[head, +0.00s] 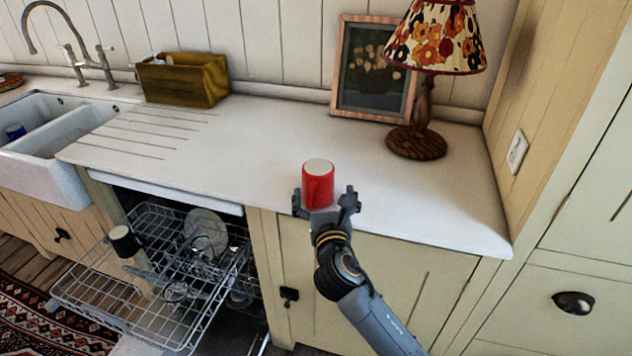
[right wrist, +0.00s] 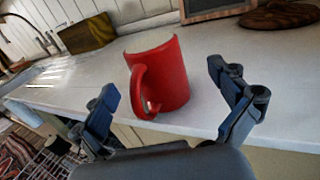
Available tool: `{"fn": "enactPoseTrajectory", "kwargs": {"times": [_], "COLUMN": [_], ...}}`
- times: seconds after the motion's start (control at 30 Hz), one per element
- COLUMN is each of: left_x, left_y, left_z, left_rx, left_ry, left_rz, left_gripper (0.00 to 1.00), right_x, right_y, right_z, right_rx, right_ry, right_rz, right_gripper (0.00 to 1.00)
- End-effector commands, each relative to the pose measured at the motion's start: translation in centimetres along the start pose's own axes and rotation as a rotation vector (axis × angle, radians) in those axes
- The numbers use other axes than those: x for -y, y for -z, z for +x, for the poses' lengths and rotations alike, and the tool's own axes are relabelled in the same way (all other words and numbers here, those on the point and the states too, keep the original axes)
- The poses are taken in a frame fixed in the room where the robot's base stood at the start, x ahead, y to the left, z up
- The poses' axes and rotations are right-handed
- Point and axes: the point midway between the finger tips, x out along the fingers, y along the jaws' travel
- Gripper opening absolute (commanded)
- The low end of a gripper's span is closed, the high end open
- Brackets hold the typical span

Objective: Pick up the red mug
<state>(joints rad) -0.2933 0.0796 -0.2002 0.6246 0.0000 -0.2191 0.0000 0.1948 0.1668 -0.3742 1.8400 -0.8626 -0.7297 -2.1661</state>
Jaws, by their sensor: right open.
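The red mug (head: 318,184) stands upright near the front edge of the white counter (head: 240,165). My right gripper (head: 326,198) is open at the counter's front edge, with its fingers spread to either side of the mug in the head view. In the right wrist view the mug (right wrist: 160,76) is in front of the open fingers (right wrist: 170,100), its handle turned toward the camera and a little left. I see no grip on the mug. My left gripper is not in view.
A lamp (head: 425,110) and a framed picture (head: 372,70) stand behind the mug. A wooden box (head: 183,80) and a sink (head: 60,150) are at left. An open dishwasher rack (head: 165,270) juts out below. The counter around the mug is clear.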

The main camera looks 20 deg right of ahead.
Motion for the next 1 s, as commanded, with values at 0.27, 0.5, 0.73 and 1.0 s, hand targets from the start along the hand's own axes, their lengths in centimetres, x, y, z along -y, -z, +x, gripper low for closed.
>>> {"fn": "enactPoseTrajectory", "kwargs": {"times": [0.27, 0.5, 0.73, 1.0], "left_x": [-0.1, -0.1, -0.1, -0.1], "left_y": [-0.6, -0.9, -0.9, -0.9], "left_z": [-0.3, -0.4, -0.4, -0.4], "left_rx": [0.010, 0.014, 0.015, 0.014], "left_ry": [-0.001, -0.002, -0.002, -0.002], "left_rz": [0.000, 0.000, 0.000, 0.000], "left_gripper": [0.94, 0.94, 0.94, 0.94], "right_x": [-0.5, -0.7, -0.7, -0.7], "right_y": [-0.5, -0.4, -0.4, -0.4], "right_z": [2.7, 5.5, 5.8, 5.7], "right_rx": [0.000, -0.001, -0.001, -0.001], "right_ry": [0.001, 0.001, -0.001, -0.001], "right_rz": [0.002, 0.001, 0.001, 0.001], "right_gripper": [0.98, 0.98, 0.98, 0.49]}}
